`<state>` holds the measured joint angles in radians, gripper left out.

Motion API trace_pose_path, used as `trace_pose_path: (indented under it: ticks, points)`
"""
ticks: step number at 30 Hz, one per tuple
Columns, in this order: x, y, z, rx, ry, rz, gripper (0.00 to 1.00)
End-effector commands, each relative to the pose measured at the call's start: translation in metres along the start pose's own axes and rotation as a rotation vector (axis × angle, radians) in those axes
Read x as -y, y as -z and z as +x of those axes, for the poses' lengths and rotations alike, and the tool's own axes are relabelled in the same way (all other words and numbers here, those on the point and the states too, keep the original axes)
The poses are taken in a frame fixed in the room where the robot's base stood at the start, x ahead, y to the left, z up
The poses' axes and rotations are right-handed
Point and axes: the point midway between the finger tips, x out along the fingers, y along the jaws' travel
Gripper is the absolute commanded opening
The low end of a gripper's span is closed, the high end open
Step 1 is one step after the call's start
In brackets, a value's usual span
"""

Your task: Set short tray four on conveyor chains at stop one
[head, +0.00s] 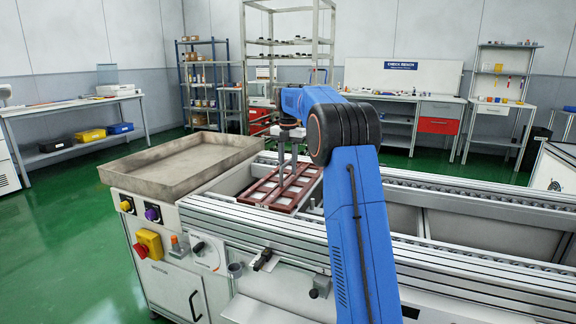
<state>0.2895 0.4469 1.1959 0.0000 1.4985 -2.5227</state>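A reddish-brown tray (258,194), a flat frame with several openings split by crossbars, lies level at the left end of the conveyor (440,192), between its long metal rails. My gripper (287,181) points straight down over the middle of the tray, its two thin fingers reaching to a crossbar. A gap shows between the fingers higher up. I cannot tell whether they clasp the bar. The chains under the tray are mostly hidden, so I cannot tell whether it rests on them or hangs just above. My arm hides part of the conveyor to the right. No tray number is readable.
A shallow empty metal pan (185,162) sits at the conveyor's left end, close to the tray. A control panel with a red emergency button (149,243) is on the near left side. The conveyor bed right of my arm looks clear. Shelves and benches stand well behind.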

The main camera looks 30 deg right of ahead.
Motion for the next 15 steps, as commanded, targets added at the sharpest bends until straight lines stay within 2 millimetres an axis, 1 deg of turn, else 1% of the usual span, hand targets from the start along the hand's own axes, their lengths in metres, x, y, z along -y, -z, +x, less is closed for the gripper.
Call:
trace_pose_path:
  ticks: [5, 8, 11, 15]
  points:
    - [0.0, 0.0, -0.004, 0.001, 0.0, 0.0, 0.31]
    - [0.0, 0.0, -0.013, 0.001, -0.001, 0.0, 0.31]
    - [0.0, 0.0, -0.029, 0.002, -0.001, 0.0, 0.31]
    - [-0.001, -0.001, -0.057, 0.002, -0.002, 0.0, 0.31]
